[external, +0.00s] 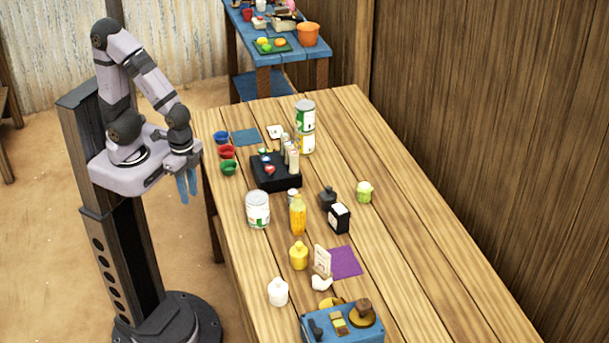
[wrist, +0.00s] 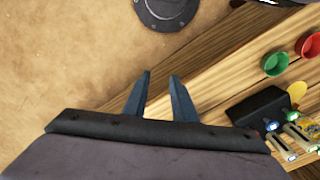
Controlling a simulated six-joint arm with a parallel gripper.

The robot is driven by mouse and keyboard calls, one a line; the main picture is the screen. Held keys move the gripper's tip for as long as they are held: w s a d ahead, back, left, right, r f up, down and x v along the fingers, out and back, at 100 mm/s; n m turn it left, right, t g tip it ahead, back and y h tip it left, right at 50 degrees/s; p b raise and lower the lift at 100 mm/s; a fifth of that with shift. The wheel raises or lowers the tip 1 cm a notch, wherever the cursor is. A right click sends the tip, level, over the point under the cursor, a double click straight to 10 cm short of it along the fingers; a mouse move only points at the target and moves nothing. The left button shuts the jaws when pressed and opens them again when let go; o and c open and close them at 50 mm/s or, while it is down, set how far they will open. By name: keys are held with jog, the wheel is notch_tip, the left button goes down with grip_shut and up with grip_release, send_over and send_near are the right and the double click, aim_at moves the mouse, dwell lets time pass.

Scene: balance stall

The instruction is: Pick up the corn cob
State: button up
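The corn cob (external: 297,213) appears to be the upright yellow piece near the middle of the table in the external view; its small size makes details hard to tell. It is not in the wrist view. My gripper (external: 187,187) hangs beside the table's left edge, fingers down, well apart from the cob. In the wrist view my gripper (wrist: 160,78) has its two blue fingers apart with nothing between them.
The wooden table (external: 420,250) is free along its right side. A white-and-green can (external: 258,210) stands left of the cob, a black bottle (external: 327,197) and black box (external: 339,218) right of it. A yellow bottle (external: 299,256) stands in front, a black tray (external: 272,178) behind.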

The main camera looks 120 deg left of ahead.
jog(key=o, duration=0.3)
jog(key=shift+o, duration=0.2)
